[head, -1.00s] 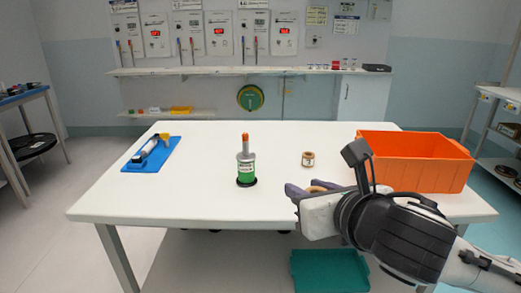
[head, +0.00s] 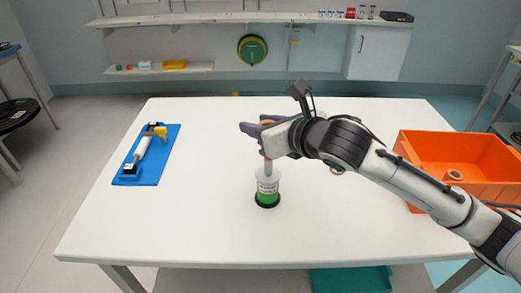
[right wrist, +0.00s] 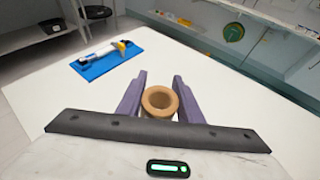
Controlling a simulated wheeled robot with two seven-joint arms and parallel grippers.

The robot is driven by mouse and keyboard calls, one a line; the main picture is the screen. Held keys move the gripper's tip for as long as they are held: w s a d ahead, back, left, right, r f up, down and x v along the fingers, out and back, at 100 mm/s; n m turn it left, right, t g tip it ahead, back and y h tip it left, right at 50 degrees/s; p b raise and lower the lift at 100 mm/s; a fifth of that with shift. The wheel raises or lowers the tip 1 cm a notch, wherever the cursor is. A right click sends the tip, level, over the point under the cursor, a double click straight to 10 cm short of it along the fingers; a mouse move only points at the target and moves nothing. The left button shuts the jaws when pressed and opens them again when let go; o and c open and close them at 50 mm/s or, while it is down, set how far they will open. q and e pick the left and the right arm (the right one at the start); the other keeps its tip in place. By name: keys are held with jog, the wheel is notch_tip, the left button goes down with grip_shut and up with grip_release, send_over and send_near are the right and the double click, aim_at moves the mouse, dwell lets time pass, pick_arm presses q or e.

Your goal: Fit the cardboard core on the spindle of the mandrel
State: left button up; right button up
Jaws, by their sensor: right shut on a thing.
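The mandrel (head: 267,186) stands upright on the white table, with a black foot, a green and white body and a grey spindle (head: 268,168). In the head view the held core is mostly hidden by the gripper. I cannot tell whether the spindle tip is inside the core or just below it. My left gripper is not in view.
An orange bin (head: 409,165) with a core (head: 455,175) inside stands at the right. Another core (head: 337,171) on the table is mostly hidden behind my right arm. A blue mat (head: 139,178) with a tool lies at the left. The front of the table is clear.

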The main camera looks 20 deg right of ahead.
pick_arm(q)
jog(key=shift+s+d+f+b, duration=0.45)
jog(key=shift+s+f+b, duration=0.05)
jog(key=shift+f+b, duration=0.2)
pick_arm(e)
notch_tip(320, 180, down, 9)
jog(key=shift+s+r, duration=0.15)
jog(key=shift+s, duration=0.05)
jog(key=shift+f, duration=0.2)
jog(key=o, duration=1)
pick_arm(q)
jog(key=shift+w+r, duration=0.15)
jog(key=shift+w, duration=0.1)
pick_arm(e)
jog(key=shift+o, duration=0.2)
jog(key=shift+r, duration=0.1)
